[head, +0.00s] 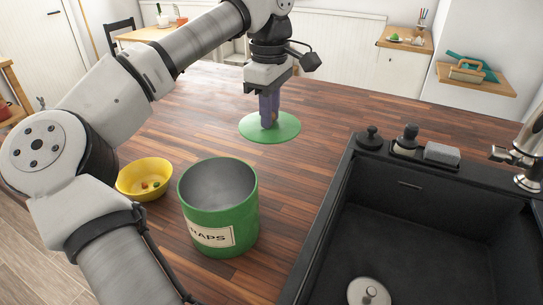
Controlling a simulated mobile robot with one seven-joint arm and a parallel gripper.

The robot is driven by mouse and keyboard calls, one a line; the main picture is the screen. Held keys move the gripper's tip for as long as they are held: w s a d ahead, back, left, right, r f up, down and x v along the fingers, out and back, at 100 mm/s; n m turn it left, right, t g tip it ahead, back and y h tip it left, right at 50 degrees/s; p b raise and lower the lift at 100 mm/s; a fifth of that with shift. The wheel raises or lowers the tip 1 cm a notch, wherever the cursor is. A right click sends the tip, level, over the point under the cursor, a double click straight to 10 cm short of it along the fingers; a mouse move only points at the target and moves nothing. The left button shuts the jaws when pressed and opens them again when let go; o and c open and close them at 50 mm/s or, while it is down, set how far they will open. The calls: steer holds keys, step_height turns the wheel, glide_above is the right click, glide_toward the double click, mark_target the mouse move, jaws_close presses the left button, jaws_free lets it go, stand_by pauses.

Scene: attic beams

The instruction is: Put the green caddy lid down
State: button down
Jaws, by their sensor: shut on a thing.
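The green caddy lid (287,130) is a flat green disc beneath my gripper (268,122), toward the back of the wooden counter. My gripper points down and is shut at the middle of the lid, where its fingers largely hide the knob. I cannot tell whether the lid touches the counter or hangs just above it.
A yellow bowl (144,180) with small coloured pieces stands left of the caddy. A dark sink (342,215) fills the right, with a dark bottle (408,138) and a grey sponge (442,153) on its back rim. The wooden counter (330,105) around the lid is clear.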

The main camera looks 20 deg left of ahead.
step_height(320, 180, down, 11)
steer(key=shift+r, duration=0.15)
stand_by(0.4)
steer(key=shift+f, duration=0.2)
steer(key=c, duration=1.3)
jaws_free()
steer(key=shift+r, duration=0.15)
step_height(320, 180, up, 12)
steer(key=shift+r, duration=0.1)
